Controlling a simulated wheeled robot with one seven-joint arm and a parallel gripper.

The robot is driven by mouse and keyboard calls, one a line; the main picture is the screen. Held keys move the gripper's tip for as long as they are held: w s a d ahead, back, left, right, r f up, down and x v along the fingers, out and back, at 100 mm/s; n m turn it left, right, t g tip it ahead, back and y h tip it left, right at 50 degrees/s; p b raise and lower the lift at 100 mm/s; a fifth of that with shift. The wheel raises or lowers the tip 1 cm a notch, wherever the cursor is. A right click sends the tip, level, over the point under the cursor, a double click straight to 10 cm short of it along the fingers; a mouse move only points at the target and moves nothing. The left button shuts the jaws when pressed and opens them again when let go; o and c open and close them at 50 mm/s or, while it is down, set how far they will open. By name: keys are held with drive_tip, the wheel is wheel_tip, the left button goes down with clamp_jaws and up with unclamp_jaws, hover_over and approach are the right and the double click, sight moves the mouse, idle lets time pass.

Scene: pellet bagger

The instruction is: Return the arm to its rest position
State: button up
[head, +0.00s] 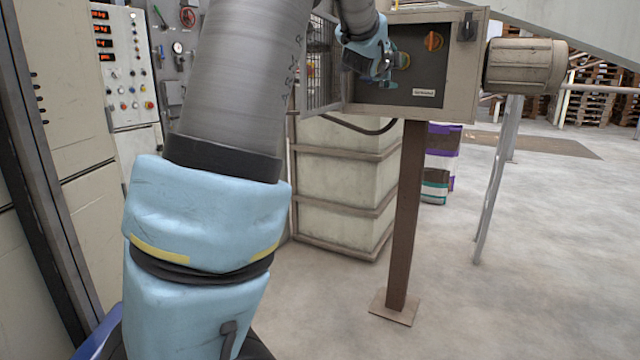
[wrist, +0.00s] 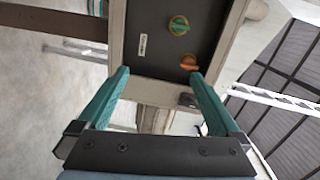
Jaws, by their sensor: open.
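My gripper (head: 385,66) is at the top of the head view, in front of the left part of a control box (head: 415,95) with a dark panel. In the wrist view its two green fingers (wrist: 158,100) are spread apart with nothing between them. Beyond the fingertips is the dark panel (wrist: 165,45), with an orange knob (wrist: 189,62) and a green-and-yellow knob (wrist: 179,26). The fingertips look apart from the knobs, but the exact gap is hard to tell. In the head view the orange knob (head: 433,41) shows clear of my gripper. My arm is stretched out toward the box.
The box stands on a brown post (head: 405,215). A mesh guard (head: 321,62) is left of my gripper, and a motor (head: 525,66) is at right. A pale framed container (head: 340,185) stands below. A cabinet with buttons (head: 128,65) is at left.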

drive_tip(key=s+a+f+n+g+y, duration=0.35)
drive_tip(key=a+f+n, duration=0.25)
drive_tip(key=a+f, duration=0.3)
drive_tip(key=s+a+f+n+g+y, duration=0.2)
drive_tip(key=s+a+f+n, duration=0.4)
drive_tip(key=f, duration=0.6)
drive_tip(key=s+a+f+n+g+y, duration=0.1)
drive_tip(key=s+a+f+n+g, duration=0.2)
drive_tip(key=s+f, duration=0.35)
drive_tip(key=s+a+f+n+g, duration=0.3)
drive_tip(key=s+a, duration=0.1)
drive_tip(key=s, duration=0.6)
drive_tip(key=s+a+f+n+g+y, duration=0.1)
drive_tip(key=s+a+f+n+g, duration=0.25)
drive_tip(key=s, duration=0.45)
wheel_tip(320, 180, up, 22)
drive_tip(key=w+t+p, duration=0.1)
drive_tip(key=p, duration=2.1)
drive_tip(key=shift+d+f+m, duration=0.25)
drive_tip(key=shift+d+m, duration=0.05)
drive_tip(key=shift+m, duration=0.05)
